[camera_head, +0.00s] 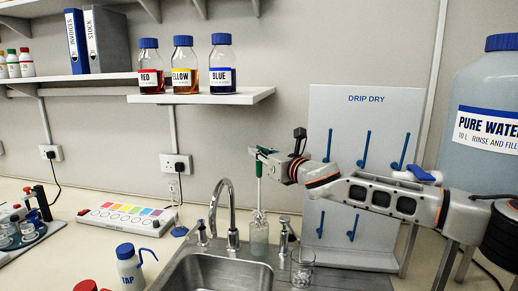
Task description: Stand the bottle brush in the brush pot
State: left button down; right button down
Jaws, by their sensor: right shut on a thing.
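My right gripper (264,154) comes in from the right above the back of the sink and is shut on the bottle brush. The bottle brush (259,192) has a green handle and a thin shaft and hangs about upright. Its pale lower end is at the mouth of a translucent, greenish-grey pot (259,238), which looks like the brush pot, behind the sink between the tap and a small side tap. I cannot tell how far the brush reaches inside or whether it touches the bottom. My left gripper is not in view.
The curved tap (233,205) rises just left of the pot. The sink (215,272) lies in front, with a glass beaker (302,268) at its right. The drip-dry board (335,115) stands behind my right arm. A shelf (205,96) with three bottles is above left.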

aim_at(261, 167)
jog(key=shift+f+b, duration=0.95)
jog(key=shift+f, duration=1.3)
jog(key=c, duration=2)
grip_release()
jog(key=shift+o, duration=0.2)
jog(key=shift+s, duration=0.1)
jog(key=v, duration=1.1)
jog(key=shift+s+d, duration=0.25)
jog(key=shift+s, duration=0.05)
jog(key=shift+s, duration=0.1)
